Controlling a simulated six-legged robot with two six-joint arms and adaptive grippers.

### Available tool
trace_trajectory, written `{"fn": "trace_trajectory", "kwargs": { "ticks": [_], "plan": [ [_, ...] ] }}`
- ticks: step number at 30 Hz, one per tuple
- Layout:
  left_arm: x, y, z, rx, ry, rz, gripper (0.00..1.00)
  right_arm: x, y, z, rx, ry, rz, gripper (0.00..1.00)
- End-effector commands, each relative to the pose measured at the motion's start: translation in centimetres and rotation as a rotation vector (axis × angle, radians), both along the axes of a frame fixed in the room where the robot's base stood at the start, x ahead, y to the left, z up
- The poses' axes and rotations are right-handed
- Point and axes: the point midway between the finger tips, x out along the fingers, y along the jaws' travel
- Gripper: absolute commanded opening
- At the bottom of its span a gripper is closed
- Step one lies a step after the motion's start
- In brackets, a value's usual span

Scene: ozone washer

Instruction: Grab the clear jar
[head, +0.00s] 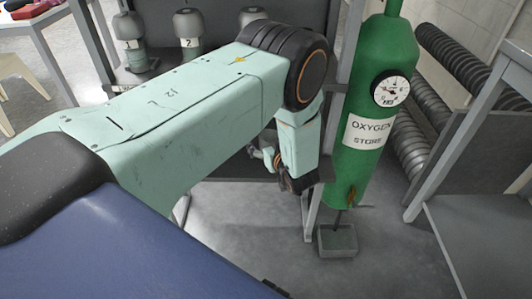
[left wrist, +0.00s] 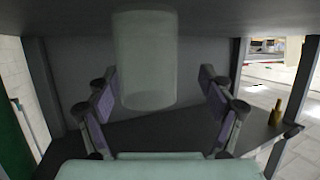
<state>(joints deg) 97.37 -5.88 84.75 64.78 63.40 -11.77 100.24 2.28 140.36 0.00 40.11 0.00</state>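The clear jar (left wrist: 147,60) is a pale, see-through cylinder in the left wrist view. It hangs upright from the dark surface above, its rounded lower end showing between my left fingers. My left gripper (left wrist: 158,84) is open, with one finger pad on each side of the jar and a visible gap on both sides. I cannot tell how deep the jar sits between the pads. In the head view my left arm reaches down in front of the dark rack, and part of the gripper (head: 262,156) shows beside the wrist. The jar is hidden there. My right gripper is not in view.
A green oxygen cylinder (head: 364,95) with a gauge stands close right of my left wrist. Grey numbered bottles (head: 189,32) stand on the rack at the back. A small box (head: 337,241) is on the floor. A yellowish bottle (left wrist: 277,112) stands at the shelf's right.

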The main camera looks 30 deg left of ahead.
Motion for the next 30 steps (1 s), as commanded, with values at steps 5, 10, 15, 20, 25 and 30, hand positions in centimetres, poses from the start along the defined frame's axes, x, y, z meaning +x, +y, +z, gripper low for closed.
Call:
{"fn": "trace_trajectory", "kwargs": {
  "ticks": [5, 10, 15, 20, 25, 30],
  "plan": [
    [0.62, 0.68, -0.38, 0.000, 0.001, -0.001, 0.80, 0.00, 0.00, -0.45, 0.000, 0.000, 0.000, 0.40],
    [0.67, 0.52, -0.29, 0.000, 0.001, -0.004, 0.80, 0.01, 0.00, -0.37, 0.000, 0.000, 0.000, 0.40],
    [0.66, 0.52, -0.27, -0.001, 0.001, -0.002, 0.68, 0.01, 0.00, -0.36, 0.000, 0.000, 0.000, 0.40],
    [0.65, 0.52, -0.28, -0.001, 0.001, -0.002, 0.54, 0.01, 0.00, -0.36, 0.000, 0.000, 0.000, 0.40],
    [0.64, 0.52, -0.29, -0.001, 0.001, -0.002, 0.40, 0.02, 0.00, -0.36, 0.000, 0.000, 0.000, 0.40],
    [0.64, 0.53, -0.28, 0.000, 0.000, -0.002, 0.25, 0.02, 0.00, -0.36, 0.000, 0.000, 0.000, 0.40]
  ]
}}
